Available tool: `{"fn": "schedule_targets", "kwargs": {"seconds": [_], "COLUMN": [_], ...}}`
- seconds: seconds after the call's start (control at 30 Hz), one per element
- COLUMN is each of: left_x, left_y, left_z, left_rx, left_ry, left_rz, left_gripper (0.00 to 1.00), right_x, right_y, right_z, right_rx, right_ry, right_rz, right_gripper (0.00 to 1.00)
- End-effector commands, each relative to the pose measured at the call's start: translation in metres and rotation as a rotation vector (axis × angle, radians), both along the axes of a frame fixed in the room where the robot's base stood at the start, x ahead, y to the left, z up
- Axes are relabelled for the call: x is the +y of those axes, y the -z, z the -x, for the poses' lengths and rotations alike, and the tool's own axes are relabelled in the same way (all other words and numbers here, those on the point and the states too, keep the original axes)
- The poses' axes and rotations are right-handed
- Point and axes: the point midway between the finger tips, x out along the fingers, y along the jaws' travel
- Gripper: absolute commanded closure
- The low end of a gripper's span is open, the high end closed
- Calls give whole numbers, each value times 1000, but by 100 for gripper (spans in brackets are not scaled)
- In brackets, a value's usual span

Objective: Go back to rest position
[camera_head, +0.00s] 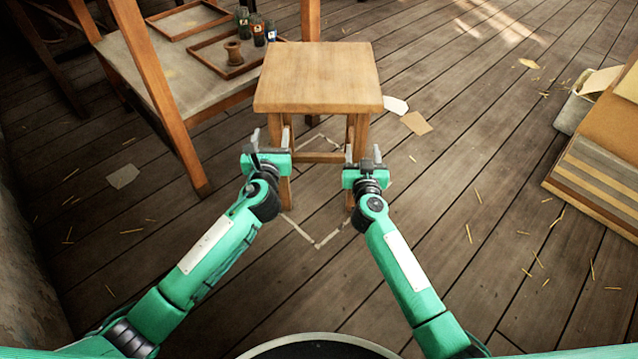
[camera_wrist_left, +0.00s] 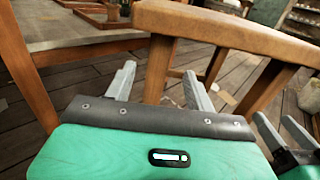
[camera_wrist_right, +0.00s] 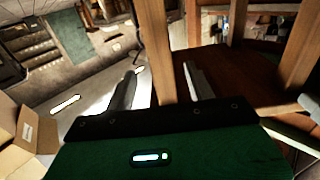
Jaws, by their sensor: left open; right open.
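My left gripper (camera_head: 270,140) is open and empty, low in front of the wooden stool (camera_head: 318,80) near its left front leg. My right gripper (camera_head: 363,160) is open and empty near the right front leg. In the left wrist view, the open fingers (camera_wrist_left: 160,88) point towards the stool, with a leg (camera_wrist_left: 157,65) showing between them and the seat edge (camera_wrist_left: 225,27) above. In the right wrist view, the open fingers (camera_wrist_right: 160,88) also show a leg (camera_wrist_right: 158,45) between them. I cannot tell how close either leg is to the fingers.
A wooden table (camera_head: 152,68) with trays, a spool (camera_head: 233,52) and several dark jars (camera_head: 257,28) stands at the left. Cardboard pieces (camera_head: 600,150) lie at the right edge. Tape marks (camera_head: 317,243) the floor around the stool. The floor right of the stool is mostly free.

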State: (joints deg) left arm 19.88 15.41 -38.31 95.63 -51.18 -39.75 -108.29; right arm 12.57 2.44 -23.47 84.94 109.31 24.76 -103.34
Motion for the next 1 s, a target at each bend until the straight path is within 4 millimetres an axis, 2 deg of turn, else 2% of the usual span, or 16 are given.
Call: {"fn": "schedule_targets", "kwargs": {"seconds": [0.17,0.73,0.87,0.97,1.0], "left_x": [0,-2,-19,-42,-52], "left_y": [0,-2,-18,-45,-59], "left_z": [0,1,14,35,46], "left_rx": [0,0,2,7,12], "left_ry": [0,9,88,211,270], "left_rz": [0,18,170,414,532], "left_gripper": [46,46,46,46,46], "right_x": [0,-1,-7,-17,-22], "right_y": [0,-4,-32,-74,-95], "right_z": [10,12,22,38,47], "right_rx": [0,-6,-61,-155,-204], "right_ry": [0,3,29,68,83], "right_rz": [0,-3,-21,-52,-68], "right_gripper": [46,46,46,46,46]}}
